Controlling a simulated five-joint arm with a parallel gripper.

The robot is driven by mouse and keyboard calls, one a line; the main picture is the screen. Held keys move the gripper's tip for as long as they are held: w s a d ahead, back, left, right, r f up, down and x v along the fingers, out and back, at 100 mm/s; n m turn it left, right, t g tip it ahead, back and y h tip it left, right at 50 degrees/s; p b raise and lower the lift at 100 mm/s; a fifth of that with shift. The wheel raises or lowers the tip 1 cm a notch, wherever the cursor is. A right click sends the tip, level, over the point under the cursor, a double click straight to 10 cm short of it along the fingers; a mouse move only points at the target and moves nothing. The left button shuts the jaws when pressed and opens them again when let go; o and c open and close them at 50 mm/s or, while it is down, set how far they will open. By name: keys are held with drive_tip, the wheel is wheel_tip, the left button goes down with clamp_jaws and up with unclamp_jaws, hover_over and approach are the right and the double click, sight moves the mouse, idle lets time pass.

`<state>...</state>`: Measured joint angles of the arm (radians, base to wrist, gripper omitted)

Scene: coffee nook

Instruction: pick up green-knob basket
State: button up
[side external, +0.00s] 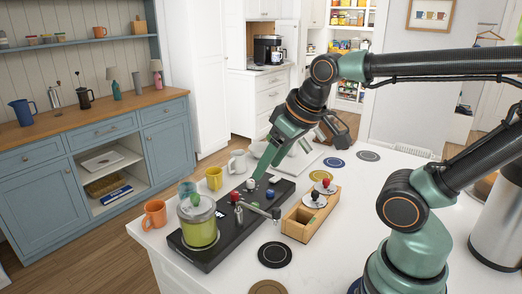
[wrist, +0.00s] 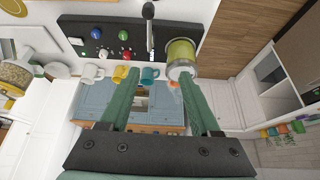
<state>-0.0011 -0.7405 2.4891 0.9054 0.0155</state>
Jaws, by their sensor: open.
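A green knob (side external: 195,199) tops the metal lid of a clear jar (side external: 201,232) with yellow-green contents. The jar stands at the near left end of a black machine (side external: 222,243). The jar also shows in the wrist view (wrist: 180,52), past my right-hand finger. A small green button (wrist: 127,50) is on the machine's panel. I cannot tell for certain which green-topped part is the basket. My gripper (side external: 258,172) is above the machine's far part, its green fingers pointing down. In the wrist view my gripper (wrist: 160,75) is open, with nothing held between the fingers.
A wooden holder (side external: 300,226) with metal discs bearing a red knob (side external: 325,183) and a dark knob stands right of the machine. Orange (side external: 154,213), teal, yellow and white mugs line its left. A lever (side external: 258,209) projects from the machine. A black round mat (side external: 275,254) lies in front.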

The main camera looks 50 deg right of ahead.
drive_tip(key=w+a+r+m+g, duration=0.3)
drive_tip(key=w+r+m, duration=0.1)
drive_tip(key=w+m, duration=0.45)
drive_tip(key=m+g, duration=0.3)
drive_tip(key=m, duration=0.5)
hover_over(194, 195)
wheel_tip(194, 195, down, 2)
drive_tip(key=f, duration=0.5)
drive_tip(key=shift+s+d+f, duration=0.1)
drive_tip(key=shift+d+f, duration=0.2)
drive_tip(key=shift+f, duration=0.1)
drive_tip(key=shift+a+f, duration=0.2)
drive_tip(key=shift+f, duration=2.55)
clamp_jaws()
